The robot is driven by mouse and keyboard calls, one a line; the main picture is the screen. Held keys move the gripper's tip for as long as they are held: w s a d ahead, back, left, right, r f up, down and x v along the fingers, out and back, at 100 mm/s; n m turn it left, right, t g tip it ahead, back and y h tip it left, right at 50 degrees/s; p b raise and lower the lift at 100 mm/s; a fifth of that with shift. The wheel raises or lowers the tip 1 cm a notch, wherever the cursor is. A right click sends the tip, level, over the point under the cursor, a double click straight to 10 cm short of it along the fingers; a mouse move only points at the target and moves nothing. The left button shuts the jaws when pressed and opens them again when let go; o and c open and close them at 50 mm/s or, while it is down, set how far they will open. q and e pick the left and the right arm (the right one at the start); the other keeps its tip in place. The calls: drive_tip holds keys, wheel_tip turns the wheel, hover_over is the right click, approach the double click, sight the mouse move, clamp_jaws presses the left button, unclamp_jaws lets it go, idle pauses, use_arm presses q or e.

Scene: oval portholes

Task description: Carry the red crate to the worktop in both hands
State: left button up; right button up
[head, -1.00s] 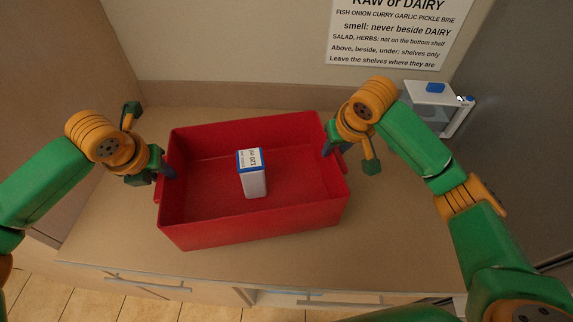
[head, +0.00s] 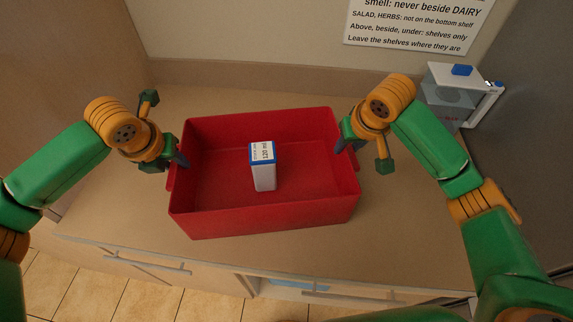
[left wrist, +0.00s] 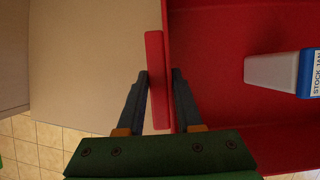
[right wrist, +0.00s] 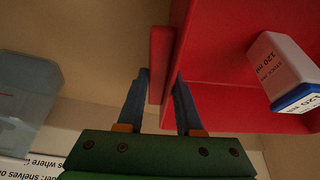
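The red crate (head: 265,222) is over the beige counter, open top up and about level. Whether its base touches the counter I cannot tell. My left gripper (head: 180,158) is at its left end; in the left wrist view the fingers (left wrist: 160,75) are on both sides of the red handle edge (left wrist: 155,50). My right gripper (head: 345,143) is at the right end; in the right wrist view its fingers (right wrist: 161,76) flank the other handle (right wrist: 160,50). A white carton with a blue top (head: 263,172) stands upright inside, marked 120 ml.
The counter (head: 110,200) has bare room left of the crate. A clear-sided container with a white lid (head: 455,95) stands at the back right, beside a grey panel (head: 530,140). A sign (head: 415,25) hangs on the wall. Drawer fronts (head: 150,262) are below the counter's front edge.

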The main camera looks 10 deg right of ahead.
use_arm(q)
drive_tip(key=o, duration=0.3)
drive_tip(key=shift+r, duration=0.15)
use_arm(e)
drive_tip(key=o, duration=0.3)
drive_tip(key=shift+r, duration=0.1)
use_arm(q)
drive_tip(key=shift+o, duration=0.4)
drive_tip(key=shift+s, duration=0.1)
use_arm(e)
drive_tip(key=shift+o, duration=0.4)
drive_tip(key=shift+s, duration=0.1)
drive_tip(key=shift+s+r, duration=0.1)
drive_tip(key=shift+r, duration=0.1)
use_arm(q)
drive_tip(key=v, duration=1.2)
use_arm(e)
drive_tip(key=v, duration=1.1)
drive_tip(key=shift+s+r, duration=0.25)
drive_tip(key=shift+r, duration=0.05)
